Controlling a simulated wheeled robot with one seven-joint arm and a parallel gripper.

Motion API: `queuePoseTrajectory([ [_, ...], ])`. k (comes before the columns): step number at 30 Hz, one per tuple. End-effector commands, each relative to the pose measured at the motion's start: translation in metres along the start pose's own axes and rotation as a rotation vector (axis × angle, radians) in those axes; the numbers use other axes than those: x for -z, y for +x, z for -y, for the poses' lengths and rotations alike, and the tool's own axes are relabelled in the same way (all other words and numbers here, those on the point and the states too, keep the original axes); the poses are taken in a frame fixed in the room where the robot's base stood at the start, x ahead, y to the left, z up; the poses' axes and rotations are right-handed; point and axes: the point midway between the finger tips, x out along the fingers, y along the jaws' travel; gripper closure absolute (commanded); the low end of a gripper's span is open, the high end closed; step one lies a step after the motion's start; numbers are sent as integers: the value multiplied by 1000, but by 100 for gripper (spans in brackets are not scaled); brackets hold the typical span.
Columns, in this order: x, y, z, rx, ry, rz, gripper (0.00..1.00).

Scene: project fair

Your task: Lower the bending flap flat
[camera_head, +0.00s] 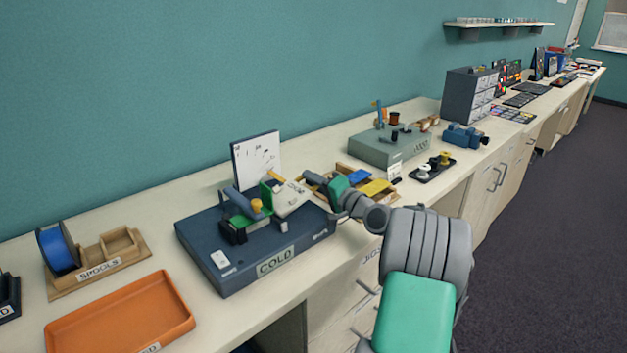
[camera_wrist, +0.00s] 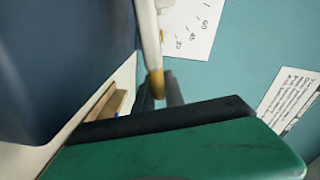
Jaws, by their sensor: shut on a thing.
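My gripper (camera_head: 309,178) reaches in from the right at the flap. In the wrist view my gripper's dark fingers (camera_wrist: 160,92) are shut around the yellow grip. The white angle scale (camera_head: 256,160) stands upright behind the flap; its numbers show in the wrist view. The exact flap angle is hard to read.
A wooden tray (camera_head: 379,200) with coloured pieces lies beside the unit, close behind my gripper. A grey-green unit (camera_head: 389,148) stands farther right. An orange tray (camera_head: 120,318) and a wooden spool holder (camera_head: 98,268) lie to the left. A wall runs behind the counter.

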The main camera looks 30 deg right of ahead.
Motion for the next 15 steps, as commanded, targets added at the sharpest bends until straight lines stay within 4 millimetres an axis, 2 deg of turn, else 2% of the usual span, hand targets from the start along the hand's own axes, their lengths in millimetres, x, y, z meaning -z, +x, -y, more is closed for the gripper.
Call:
queuePoseTrajectory([
  [3,-1,0,-1,-2,1,2,100],
  [4,-1,0,-1,-2,1,2,83],
  [10,0,0,-1,-1,0,0,67],
  [15,1,0,0,-1,0,-1,65],
])
